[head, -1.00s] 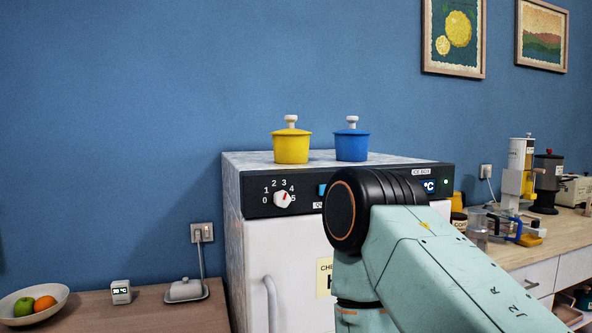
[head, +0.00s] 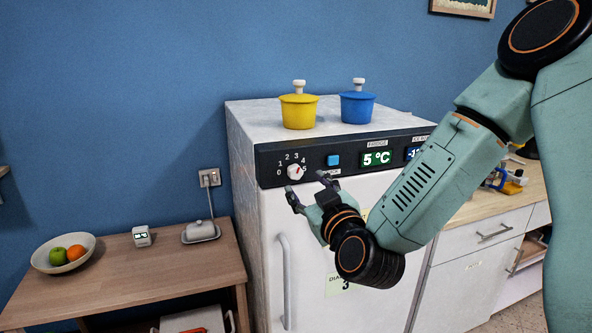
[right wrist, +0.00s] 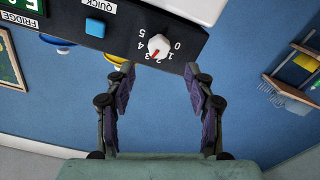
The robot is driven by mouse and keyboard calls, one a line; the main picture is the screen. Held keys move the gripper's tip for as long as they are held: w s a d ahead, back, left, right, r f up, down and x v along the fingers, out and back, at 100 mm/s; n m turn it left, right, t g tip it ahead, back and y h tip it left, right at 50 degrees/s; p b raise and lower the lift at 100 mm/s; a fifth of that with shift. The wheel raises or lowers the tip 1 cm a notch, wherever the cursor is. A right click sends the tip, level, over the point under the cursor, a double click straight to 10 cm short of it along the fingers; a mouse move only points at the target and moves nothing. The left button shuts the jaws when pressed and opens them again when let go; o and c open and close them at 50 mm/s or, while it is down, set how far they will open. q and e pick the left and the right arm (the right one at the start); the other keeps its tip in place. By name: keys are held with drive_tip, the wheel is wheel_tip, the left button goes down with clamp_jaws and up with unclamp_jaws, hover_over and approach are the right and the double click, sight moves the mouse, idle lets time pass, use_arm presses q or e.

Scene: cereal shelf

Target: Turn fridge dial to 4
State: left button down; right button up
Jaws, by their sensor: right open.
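The white fridge dial (head: 294,171) is on the black panel of the white fridge (head: 355,235), with numbers 0 to 5 around it. In the right wrist view the dial (right wrist: 159,46) appears upside down, and its red mark points between 2 and 3. My right gripper (head: 308,187) is open and empty, just in front of and slightly below the dial. In the right wrist view its two fingers (right wrist: 159,70) are spread with the dial beyond the gap, apart from it. My left gripper is not in view.
A blue button (head: 333,160) and a green 5 °C display (head: 376,159) are right of the dial. Yellow (head: 298,112) and blue (head: 357,107) pots stand on top. The fridge handle (head: 285,280) is below. A wooden table (head: 130,272) holds a fruit bowl (head: 62,267).

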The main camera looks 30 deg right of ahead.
sight(296, 174)
drive_tip(key=x, duration=0.5)
drive_tip(key=shift+w+d+f, duration=0.1)
drive_tip(key=shift+d+f, duration=0.15)
drive_tip(key=shift+d, duration=0.1)
drive_tip(key=shift+w, duration=0.3)
drive_tip(key=shift+w+a+r, duration=0.1)
drive_tip(key=shift+w+a, duration=0.1)
drive_tip(key=shift+w, duration=0.1)
drive_tip(key=shift+d, duration=0.25)
drive_tip(key=c, duration=0.4)
drive_tip(key=shift+a, duration=0.2)
drive_tip(key=c, duration=0.4)
clamp_jaws()
